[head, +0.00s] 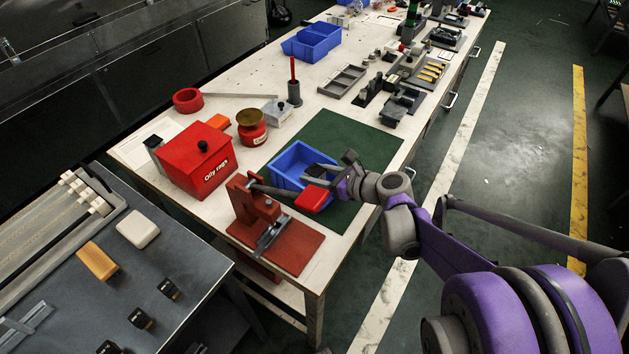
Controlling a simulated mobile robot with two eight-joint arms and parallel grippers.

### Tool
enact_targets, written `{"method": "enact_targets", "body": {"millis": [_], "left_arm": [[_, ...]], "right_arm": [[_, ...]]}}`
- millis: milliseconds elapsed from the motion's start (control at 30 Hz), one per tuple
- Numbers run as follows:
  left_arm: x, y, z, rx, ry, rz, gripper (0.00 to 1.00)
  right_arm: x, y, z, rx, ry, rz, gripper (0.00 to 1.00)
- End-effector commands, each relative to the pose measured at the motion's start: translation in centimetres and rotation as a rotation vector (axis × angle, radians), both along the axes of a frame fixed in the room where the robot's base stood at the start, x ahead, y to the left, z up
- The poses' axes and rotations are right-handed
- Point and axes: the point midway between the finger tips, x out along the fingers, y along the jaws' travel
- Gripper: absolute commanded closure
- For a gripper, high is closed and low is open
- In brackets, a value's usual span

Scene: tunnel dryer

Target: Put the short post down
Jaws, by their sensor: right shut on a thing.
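My right gripper (338,170) reaches in from the right over the blue bin (290,158) on the workbench. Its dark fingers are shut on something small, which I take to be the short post. The post itself is hidden or too small to make out among the fingers. The bin stands on a dark green mat (345,138), and the gripper covers part of its right side. My left gripper is not in view.
A red press (285,243) with a red-handled lever stands close in front of the bin. A red oily rags box (194,165), a red tin with a brass top (251,128) and a grey holder (295,93) stand leftward. The mat's far right part is clear.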

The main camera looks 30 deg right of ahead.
Motion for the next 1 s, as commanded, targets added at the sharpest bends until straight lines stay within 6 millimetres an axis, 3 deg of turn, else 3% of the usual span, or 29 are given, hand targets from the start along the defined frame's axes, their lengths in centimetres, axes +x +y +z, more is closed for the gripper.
{"method": "enact_targets", "body": {"millis": [133,500,533,667,1000], "left_arm": [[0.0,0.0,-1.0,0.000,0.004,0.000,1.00],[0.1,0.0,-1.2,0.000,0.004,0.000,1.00],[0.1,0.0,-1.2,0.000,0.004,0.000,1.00],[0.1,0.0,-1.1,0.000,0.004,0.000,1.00],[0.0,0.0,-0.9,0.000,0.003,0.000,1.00]], "right_arm": [[0.0,0.0,-2.4,0.000,0.001,0.000,1.00],[0.0,0.0,-2.8,0.000,0.000,0.000,1.00],[0.0,0.0,-2.7,0.000,0.000,0.000,0.47],[0.0,0.0,-2.6,0.000,0.000,0.000,0.24],[0.0,0.0,-2.4,0.000,0.000,0.000,0.21]]}}
